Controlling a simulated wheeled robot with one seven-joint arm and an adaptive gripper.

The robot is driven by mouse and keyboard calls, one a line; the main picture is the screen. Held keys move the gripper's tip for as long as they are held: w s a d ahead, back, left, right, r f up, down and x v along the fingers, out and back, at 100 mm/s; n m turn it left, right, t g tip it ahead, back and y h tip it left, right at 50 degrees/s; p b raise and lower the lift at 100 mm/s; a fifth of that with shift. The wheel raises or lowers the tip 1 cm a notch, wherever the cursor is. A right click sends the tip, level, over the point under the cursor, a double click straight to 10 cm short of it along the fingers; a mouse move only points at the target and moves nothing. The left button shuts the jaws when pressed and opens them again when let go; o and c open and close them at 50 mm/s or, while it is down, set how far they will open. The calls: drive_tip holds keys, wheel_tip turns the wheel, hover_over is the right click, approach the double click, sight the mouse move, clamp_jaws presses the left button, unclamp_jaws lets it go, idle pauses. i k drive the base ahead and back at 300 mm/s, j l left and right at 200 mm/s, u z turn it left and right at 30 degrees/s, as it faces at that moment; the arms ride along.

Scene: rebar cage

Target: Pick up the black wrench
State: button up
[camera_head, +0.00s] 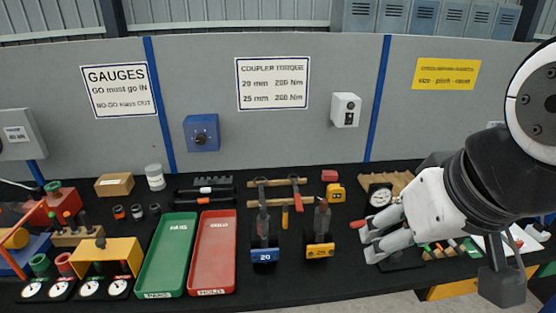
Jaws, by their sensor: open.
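My gripper (364,240) is open on the right, its two grey fingers pointing left over the table with nothing visible between them. A long black tool (217,196) with a light and orange-red band lies at the back, left of the middle. It may be the black wrench, but it is too small to be sure. Two dark upright tools stand at a blue block marked 20 (265,254) and a yellow block marked 25 (320,251), left of my gripper. I cannot tell whether either is a wrench.
A green tray (168,255) and a red tray (213,255) lie left of the middle. Several dial gauges line the front left. A round gauge (381,196) stands behind my gripper. A grey panel (215,80) closes the back. Black table surface is clear around the blocks.

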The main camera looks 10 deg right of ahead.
sight(262, 199)
drive_tip(key=i+l+u, duration=0.15)
drive_tip(key=i+u, duration=0.25)
drive_tip(key=i, duration=0.55)
